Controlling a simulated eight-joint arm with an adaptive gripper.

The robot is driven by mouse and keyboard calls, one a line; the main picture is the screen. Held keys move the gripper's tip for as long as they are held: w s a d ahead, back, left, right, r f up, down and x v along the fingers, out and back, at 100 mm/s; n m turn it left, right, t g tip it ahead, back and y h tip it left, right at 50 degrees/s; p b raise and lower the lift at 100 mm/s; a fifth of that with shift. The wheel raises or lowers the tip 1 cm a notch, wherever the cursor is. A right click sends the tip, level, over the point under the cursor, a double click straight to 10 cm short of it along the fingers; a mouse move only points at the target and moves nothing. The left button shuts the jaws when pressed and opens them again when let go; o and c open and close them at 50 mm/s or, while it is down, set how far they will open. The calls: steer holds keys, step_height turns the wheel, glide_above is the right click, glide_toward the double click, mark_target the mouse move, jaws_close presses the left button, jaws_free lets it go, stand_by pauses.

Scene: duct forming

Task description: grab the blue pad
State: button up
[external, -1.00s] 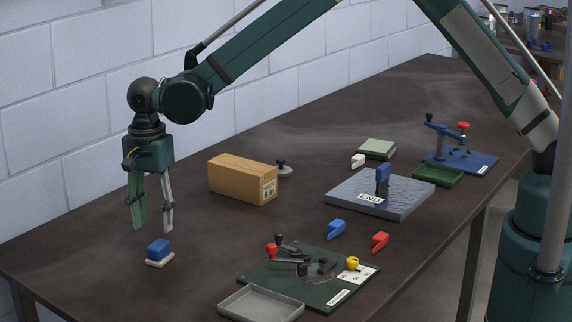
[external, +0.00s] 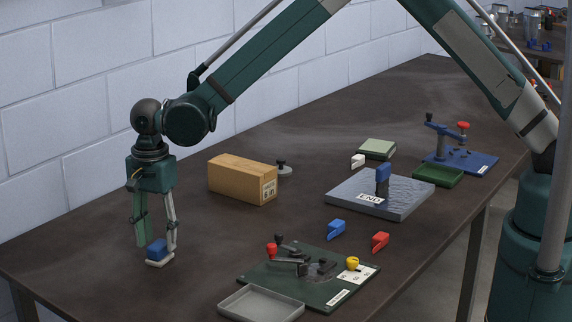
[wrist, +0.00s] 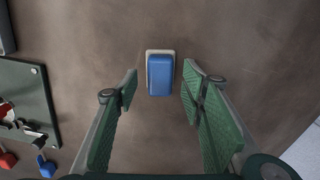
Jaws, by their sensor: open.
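The blue pad (external: 157,249) sits on a small pale base (external: 160,262) on the dark table, near its left front edge in the external view. In the wrist view the blue pad (wrist: 160,74) lies upright in the picture, centred between the fingertips and a little beyond them. My gripper (external: 156,246) is open, pointing down, with its two fingers on either side of the pad in the external view. In the wrist view my gripper (wrist: 160,82) shows a gap on both sides of the pad, and nothing is held.
A cardboard box (external: 240,180) stands behind and to the right. A dark green fixture plate (external: 310,278) and a grey tray (external: 262,303) lie to the right. Blue (external: 337,229) and red (external: 380,241) clips lie farther right. The table around the pad is clear.

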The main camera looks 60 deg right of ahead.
steer(key=shift+f, duration=1.2)
steer(key=c, duration=1)
